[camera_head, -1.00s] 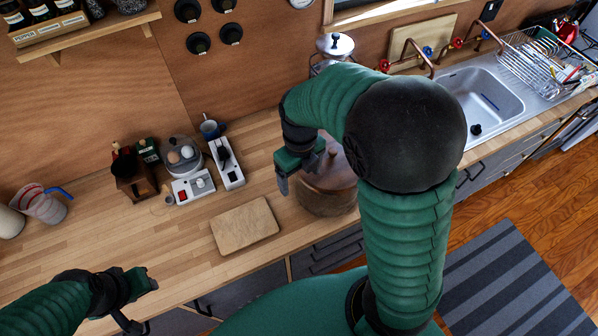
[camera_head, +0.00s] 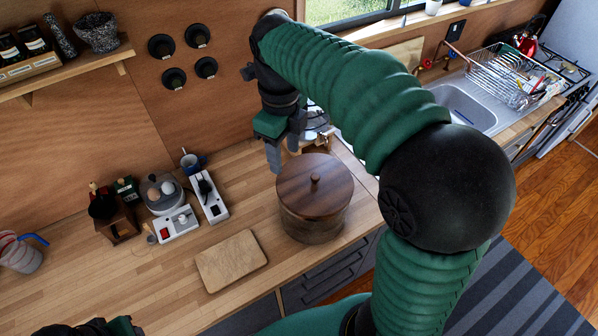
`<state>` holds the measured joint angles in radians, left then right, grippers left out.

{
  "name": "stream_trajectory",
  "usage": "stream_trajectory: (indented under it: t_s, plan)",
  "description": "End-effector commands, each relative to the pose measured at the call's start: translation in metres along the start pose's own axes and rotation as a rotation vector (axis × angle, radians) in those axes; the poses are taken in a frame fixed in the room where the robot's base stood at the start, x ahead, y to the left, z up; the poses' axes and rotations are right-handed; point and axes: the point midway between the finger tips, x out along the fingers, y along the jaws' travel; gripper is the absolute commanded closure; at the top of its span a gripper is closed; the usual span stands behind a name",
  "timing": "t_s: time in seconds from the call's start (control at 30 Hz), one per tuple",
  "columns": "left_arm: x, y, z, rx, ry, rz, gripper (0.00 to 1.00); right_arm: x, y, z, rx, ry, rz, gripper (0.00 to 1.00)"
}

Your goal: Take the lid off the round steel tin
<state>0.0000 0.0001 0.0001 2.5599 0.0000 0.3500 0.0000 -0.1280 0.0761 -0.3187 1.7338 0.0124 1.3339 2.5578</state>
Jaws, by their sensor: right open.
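A round steel vessel (camera_head: 317,121) stands at the back of the counter, mostly hidden behind my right arm; its lid cannot be made out now. In front of it a round dark-wood pot (camera_head: 312,226) stands upright, with a flat wooden lid (camera_head: 330,178) and small knob on top. My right gripper (camera_head: 284,155) is open and points down, above and behind the wooden pot's left edge, in front of the steel vessel. Nothing shows between its fingers. My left gripper (camera_head: 112,327) only partly shows at the bottom left edge; its fingers are out of frame.
A cutting board (camera_head: 231,261) lies left of the wooden pot. The sink (camera_head: 462,104) and dish rack (camera_head: 515,77) are at the right.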

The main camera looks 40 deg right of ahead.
Motion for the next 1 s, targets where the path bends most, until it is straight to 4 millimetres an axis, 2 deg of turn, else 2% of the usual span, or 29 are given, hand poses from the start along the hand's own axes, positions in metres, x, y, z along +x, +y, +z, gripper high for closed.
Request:
stream_trajectory:
  t_s: [0.03, 0.2, 0.3, 0.4, 0.57, 0.9, 1.0]
  plan:
    - [0.001, 0.0, 0.0, 0.0, 0.0, 0.0, 0.64, 0.007, -0.019, 0.001, -0.118, 0.007, -0.002, 0.5]
    - [0.002, 0.0, 0.001, 0.0, 0.0, 0.0, 0.64, 0.028, -0.082, 0.003, -0.648, 0.007, 0.002, 0.5]
    - [0.002, 0.0, 0.001, 0.0, 0.0, 0.0, 0.64, 0.039, -0.109, -0.001, -0.885, -0.001, 0.006, 0.5]
    - [0.003, 0.0, 0.001, 0.0, 0.0, 0.0, 0.64, 0.045, -0.124, -0.004, -1.024, -0.009, 0.007, 0.5]
    - [-0.001, 0.0, 0.0, 0.0, 0.0, 0.0, 0.64, 0.061, -0.127, -0.005, -1.076, -0.011, 0.01, 0.5]
    - [-0.017, 0.0, -0.004, 0.0, 0.0, 0.0, 0.64, 0.145, -0.126, -0.004, -1.074, -0.009, 0.012, 0.5]
    - [-0.018, 0.0, -0.004, 0.0, 0.0, 0.0, 0.64, 0.159, -0.126, -0.004, -1.073, -0.01, 0.01, 0.5]
